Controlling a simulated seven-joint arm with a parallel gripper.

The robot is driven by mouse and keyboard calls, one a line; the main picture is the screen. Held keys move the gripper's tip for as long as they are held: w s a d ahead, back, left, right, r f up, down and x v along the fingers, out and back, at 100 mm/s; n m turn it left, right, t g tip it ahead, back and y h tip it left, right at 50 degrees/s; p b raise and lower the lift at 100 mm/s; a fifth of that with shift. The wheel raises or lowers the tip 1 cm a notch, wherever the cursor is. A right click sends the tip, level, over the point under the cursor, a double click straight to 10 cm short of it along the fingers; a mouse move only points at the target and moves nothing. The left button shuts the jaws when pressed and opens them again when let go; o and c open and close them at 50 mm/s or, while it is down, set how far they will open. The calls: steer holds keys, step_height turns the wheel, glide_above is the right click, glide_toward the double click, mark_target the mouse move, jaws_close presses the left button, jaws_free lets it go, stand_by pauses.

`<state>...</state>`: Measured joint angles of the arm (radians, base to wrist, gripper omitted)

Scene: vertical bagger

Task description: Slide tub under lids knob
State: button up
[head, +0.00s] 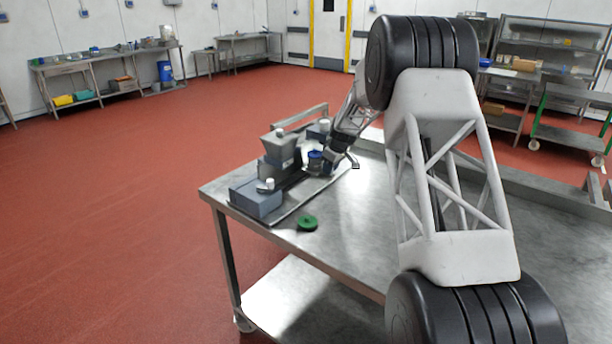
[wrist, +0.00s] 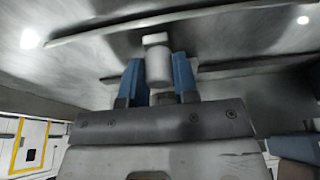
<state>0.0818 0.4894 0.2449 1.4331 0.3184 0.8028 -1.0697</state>
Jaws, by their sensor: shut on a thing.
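My gripper (head: 325,160) is at the far left part of the steel table, low beside the grey machine (head: 278,152). In the wrist view its blue fingers (wrist: 159,72) are shut on a pale, rounded piece (wrist: 158,66). I cannot tell from the view whether this is the tub or a knob. White knobs show on the machine, one at the near grey box (head: 257,201) and one at the back. No label is readable, so I cannot tell which is the lids knob. A small dark blue part (head: 315,155) sits by the fingers.
A green disc (head: 307,223) lies on the steel table (head: 345,215) in front of the machine. My arm crosses the right of the head view and hides part of the table. The table between disc and arm is clear.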

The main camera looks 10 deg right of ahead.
steer(key=shift+w+d, duration=1.4)
steer(key=shift+w, duration=0.05)
steer(key=shift+d, duration=0.1)
steer(key=shift+w+d, duration=0.6)
steer(key=shift+w, duration=0.1)
steer(key=o, duration=1)
steer(key=shift+r, duration=0.1)
steer(key=shift+v, duration=2.4)
steer(key=shift+s, duration=0.1)
steer(key=v, duration=0.7)
steer(key=shift+r, duration=0.35)
